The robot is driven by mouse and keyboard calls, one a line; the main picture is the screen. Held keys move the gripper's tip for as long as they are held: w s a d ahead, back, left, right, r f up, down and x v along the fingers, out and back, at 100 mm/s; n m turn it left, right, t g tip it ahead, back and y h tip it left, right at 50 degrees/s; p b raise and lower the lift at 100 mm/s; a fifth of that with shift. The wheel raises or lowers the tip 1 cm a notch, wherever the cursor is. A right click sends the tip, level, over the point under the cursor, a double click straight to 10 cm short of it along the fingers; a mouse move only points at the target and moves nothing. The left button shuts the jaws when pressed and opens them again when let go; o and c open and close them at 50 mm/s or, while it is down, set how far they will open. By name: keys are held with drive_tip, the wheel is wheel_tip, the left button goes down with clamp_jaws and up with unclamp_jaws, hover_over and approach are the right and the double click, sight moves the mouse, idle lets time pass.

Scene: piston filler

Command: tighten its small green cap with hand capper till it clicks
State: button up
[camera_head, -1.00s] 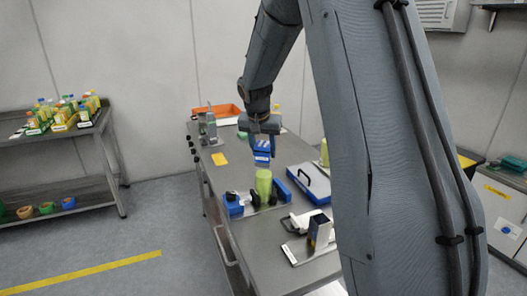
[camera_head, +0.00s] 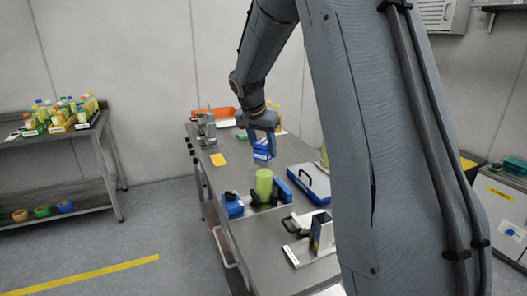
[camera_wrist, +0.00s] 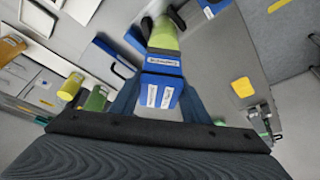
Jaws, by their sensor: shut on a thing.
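My gripper (camera_head: 264,152) is shut on a blue hand capper (camera_head: 262,156) with white labels. It hangs above a lime-green bottle (camera_head: 263,183), apart from it in the head view. The bottle stands upright in a blue and black clamp fixture (camera_head: 234,204) on the bench. In the wrist view, the capper (camera_wrist: 161,88) lies between my fingers and covers part of the bottle (camera_wrist: 163,36). I cannot make out the small green cap on the bottle.
The grey bench (camera_head: 225,177) also holds a blue case (camera_head: 309,184) with a black handle, a metal-and-white device (camera_head: 320,234) at the front, a yellow card (camera_head: 218,159), and an orange tray (camera_head: 226,114) at the back. A shelf (camera_head: 75,134) with bottles stands left.

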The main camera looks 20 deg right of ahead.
drive_tip(key=shift+m+b, duration=0.35)
drive_tip(key=shift+m, duration=0.05)
drive_tip(key=shift+m+g+h+b, duration=0.55)
drive_tip(key=shift+m+b, duration=0.55)
drive_tip(key=shift+m, duration=0.4)
drive_tip(key=shift+m+g, duration=0.25)
drive_tip(key=shift+m, duration=0.15)
drive_tip(key=shift+r, duration=0.2)
drive_tip(key=shift+s+r+n+t+y+p, duration=0.1)
drive_tip(key=shift+n+t+y+p, duration=0.25)
drive_tip(key=shift+n, duration=0.65)
drive_tip(key=n+p, duration=0.1)
drive_tip(key=n, duration=0.1)
drive_tip(key=n+t+p, duration=0.1)
drive_tip(key=n, duration=0.1)
drive_tip(key=shift+t+y+p, duration=0.25)
drive_tip(key=shift+y+p, duration=0.05)
drive_tip(key=shift+n+p, duration=0.35)
drive_tip(key=shift+n, duration=0.05)
